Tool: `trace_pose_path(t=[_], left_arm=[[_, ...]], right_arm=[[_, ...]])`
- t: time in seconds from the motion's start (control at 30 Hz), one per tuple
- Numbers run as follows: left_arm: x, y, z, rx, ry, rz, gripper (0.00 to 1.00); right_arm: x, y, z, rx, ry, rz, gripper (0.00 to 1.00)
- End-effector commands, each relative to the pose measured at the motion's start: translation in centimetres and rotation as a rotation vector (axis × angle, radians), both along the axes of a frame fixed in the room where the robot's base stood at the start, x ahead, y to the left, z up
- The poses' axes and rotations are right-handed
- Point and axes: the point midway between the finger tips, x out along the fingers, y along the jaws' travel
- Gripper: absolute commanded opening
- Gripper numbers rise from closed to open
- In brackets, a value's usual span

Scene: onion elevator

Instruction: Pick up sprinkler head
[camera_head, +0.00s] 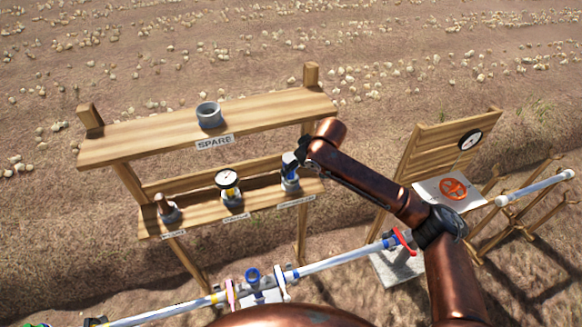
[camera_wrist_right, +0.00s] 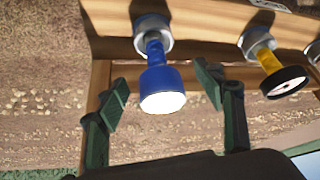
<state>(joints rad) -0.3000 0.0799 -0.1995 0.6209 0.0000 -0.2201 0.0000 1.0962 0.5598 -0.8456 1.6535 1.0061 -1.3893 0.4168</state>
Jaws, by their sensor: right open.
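The sprinkler head, which I take to be the blue fitting with a pale round end face (camera_wrist_right: 158,85), sits in a grey socket on the lower shelf. In the head view the sprinkler head (camera_head: 290,178) is at the right end of that shelf, partly hidden by my right gripper (camera_head: 298,161). In the right wrist view the right gripper (camera_wrist_right: 163,88) is open, with one finger on each side of the blue body and visible gaps to both. Whether a finger touches it elsewhere cannot be told. My left gripper is not in view.
A round gauge (camera_head: 228,181) and a brown fitting (camera_head: 167,208) stand left on the same wooden shelf. The upper shelf (camera_head: 265,109) carries a grey ring (camera_head: 209,115) above a "SPARE" label. A pipe (camera_head: 340,258) runs below in front. A wooden panel (camera_head: 430,145) stands right.

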Motion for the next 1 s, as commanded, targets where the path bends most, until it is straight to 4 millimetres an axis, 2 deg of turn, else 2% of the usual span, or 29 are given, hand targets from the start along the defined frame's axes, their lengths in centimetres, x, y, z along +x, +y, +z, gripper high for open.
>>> trace_pose_path(t=[0.3,0.63,1.0], left_arm=[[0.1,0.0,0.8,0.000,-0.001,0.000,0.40],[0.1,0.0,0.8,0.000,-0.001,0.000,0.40],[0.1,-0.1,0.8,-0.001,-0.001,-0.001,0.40]], right_arm=[[2.1,1.3,-3.5,0.000,0.001,0.000,0.62],[2.4,1.5,-4.1,0.000,-0.001,0.002,0.62],[2.4,1.5,-4.1,0.001,-0.001,0.001,0.37]])
